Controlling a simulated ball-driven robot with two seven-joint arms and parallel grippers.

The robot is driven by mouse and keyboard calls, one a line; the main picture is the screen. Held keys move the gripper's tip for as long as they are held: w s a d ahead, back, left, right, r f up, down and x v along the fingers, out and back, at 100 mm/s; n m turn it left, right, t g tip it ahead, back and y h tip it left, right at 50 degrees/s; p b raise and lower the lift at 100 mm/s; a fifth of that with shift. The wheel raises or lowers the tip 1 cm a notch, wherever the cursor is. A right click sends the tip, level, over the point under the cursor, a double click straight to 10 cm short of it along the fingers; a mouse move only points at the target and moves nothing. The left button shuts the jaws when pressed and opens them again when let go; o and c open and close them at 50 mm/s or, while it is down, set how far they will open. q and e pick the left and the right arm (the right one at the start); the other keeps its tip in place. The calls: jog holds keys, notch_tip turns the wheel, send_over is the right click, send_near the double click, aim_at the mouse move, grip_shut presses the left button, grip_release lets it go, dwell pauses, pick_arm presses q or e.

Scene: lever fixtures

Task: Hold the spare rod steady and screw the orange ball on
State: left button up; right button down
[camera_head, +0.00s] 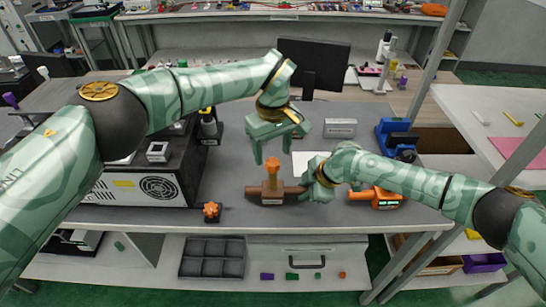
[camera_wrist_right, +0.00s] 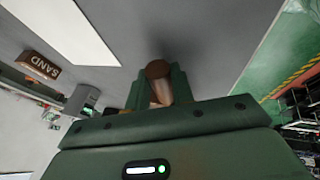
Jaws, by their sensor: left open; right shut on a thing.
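An orange, round-topped piece (camera_head: 272,164), which looks like the orange ball, stands upright at the middle of a brown crosspiece (camera_head: 251,191) on the table. My left gripper (camera_head: 279,146) is open and empty above it, fingers pointing down, apart from it. My right gripper (camera_head: 314,187) is at the right end of the crosspiece. In the right wrist view, its fingers are shut on a brown rod (camera_wrist_right: 158,72), whose round end shows between them. I cannot tell how the rod joins the crosspiece, or whether the ball touches the rod.
An orange knob (camera_head: 211,210) on a small dark stand is to the left. An orange device (camera_head: 384,199) is right of my right gripper. A black machine (camera_head: 150,185) stands at left, a blue device (camera_head: 394,137) at back right. A brown SAND block (camera_wrist_right: 38,66) shows in the wrist view.

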pick_arm(q)
notch_tip(320, 180, up, 9)
jog(key=shift+f, duration=0.15)
dwell(0.5)
jog(key=n+h, duration=0.4)
jog(key=n, duration=0.8)
send_near(267, 162)
jog(key=x, duration=0.9)
jog(key=shift+f, duration=0.2)
